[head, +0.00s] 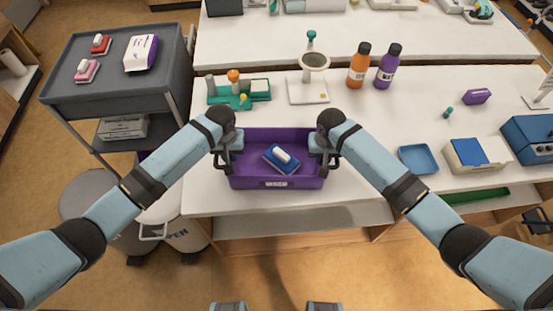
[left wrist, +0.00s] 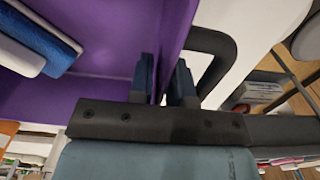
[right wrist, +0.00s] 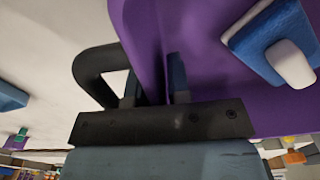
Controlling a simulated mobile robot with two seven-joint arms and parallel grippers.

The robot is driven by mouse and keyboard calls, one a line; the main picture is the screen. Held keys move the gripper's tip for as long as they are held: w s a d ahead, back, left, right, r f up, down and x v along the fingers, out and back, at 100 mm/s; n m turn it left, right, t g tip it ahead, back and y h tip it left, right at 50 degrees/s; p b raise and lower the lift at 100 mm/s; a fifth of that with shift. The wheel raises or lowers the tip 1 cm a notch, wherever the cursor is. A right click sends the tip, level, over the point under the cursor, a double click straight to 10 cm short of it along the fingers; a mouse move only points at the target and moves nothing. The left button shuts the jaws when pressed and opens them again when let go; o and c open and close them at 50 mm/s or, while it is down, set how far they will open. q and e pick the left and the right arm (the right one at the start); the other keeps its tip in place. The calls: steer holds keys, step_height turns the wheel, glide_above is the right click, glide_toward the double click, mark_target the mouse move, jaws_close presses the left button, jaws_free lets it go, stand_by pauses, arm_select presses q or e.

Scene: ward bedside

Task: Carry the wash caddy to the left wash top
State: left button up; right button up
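The wash caddy is an open purple tray (head: 240,178) with dark end handles and a white front label. It lies level at the front edge of the white counter, and I cannot tell whether it touches the top. A blue block with a white grip (head: 281,159) lies inside. My left gripper (head: 226,160) is at its left end, with the fingers on both sides of the purple wall (left wrist: 172,35). My right gripper (head: 324,158) holds the right wall (right wrist: 142,35) the same way. The dark handles (left wrist: 215,62) (right wrist: 92,75) are beside the fingers.
A grey cart (head: 62,99) with brushes and a white-purple pack stands left. On the counter (head: 370,133) are a green tray (head: 261,97), a round-headed stand (head: 314,62), two bottles (head: 358,66) (head: 388,66) and a blue dish (head: 418,159). Bins (head: 90,192) stand below left.

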arm_select(q)
jaws_close()
arm_select(e)
jaws_close()
arm_select(q)
steer(key=shift+r, duration=0.15)
arm_select(e)
steer(key=shift+r, duration=0.1)
